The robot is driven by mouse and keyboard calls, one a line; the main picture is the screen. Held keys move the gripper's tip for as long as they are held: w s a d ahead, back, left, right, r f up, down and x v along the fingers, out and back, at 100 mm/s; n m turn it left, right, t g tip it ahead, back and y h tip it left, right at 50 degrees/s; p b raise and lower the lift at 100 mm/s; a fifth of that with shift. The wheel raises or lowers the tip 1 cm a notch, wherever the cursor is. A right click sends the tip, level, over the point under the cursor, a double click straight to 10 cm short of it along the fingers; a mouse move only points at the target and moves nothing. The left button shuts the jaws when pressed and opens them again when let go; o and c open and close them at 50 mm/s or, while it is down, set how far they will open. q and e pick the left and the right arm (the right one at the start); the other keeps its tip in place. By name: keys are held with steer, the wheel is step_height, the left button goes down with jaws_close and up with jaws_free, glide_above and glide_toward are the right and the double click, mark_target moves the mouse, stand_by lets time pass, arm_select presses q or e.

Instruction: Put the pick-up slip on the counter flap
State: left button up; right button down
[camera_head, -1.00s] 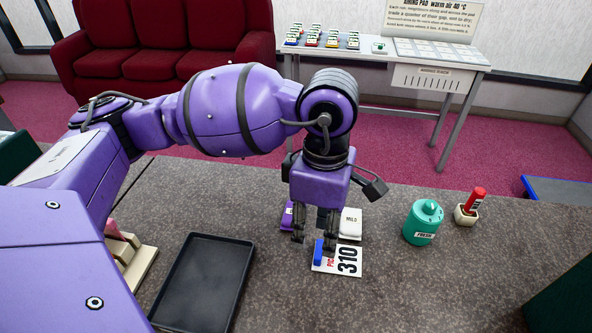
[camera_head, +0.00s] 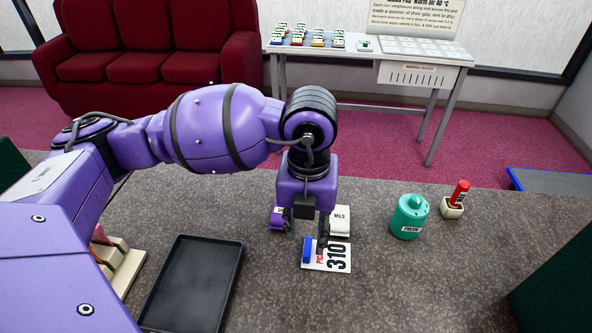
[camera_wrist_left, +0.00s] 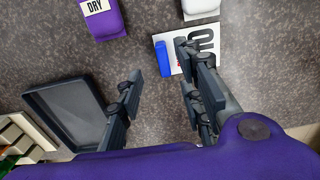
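The pick-up slip (camera_head: 338,257) is a white card printed 310 with a blue piece at its left end. It lies flat on the dark speckled counter. My left gripper (camera_head: 308,234) points down just above and beside it. In the left wrist view its fingers are well apart with bare counter between them. One finger there overlaps part of the slip (camera_wrist_left: 164,60), hiding some of the print; I cannot tell whether it touches. A grey panel with a blue edge (camera_head: 550,183) is at the far right; I cannot tell whether it is the counter flap. My right gripper is out of view.
A purple DRY item (camera_wrist_left: 103,18) and a white MILD item (camera_head: 340,219) stand just behind the slip. A teal FRESH canister (camera_head: 409,217) and a red stamp (camera_head: 460,193) in a holder stand to the right. An empty black tray (camera_head: 190,285) lies left. Counter between slip and canister is clear.

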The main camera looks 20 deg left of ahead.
mark_target(308, 244)
arm_select(q)
steer(key=f, duration=0.5)
steer(key=shift+w+d+f, duration=0.1)
steer(key=shift+w+d, duration=0.1)
steer(key=shift+w, duration=0.05)
steer(key=shift+c, duration=0.3)
jaws_close()
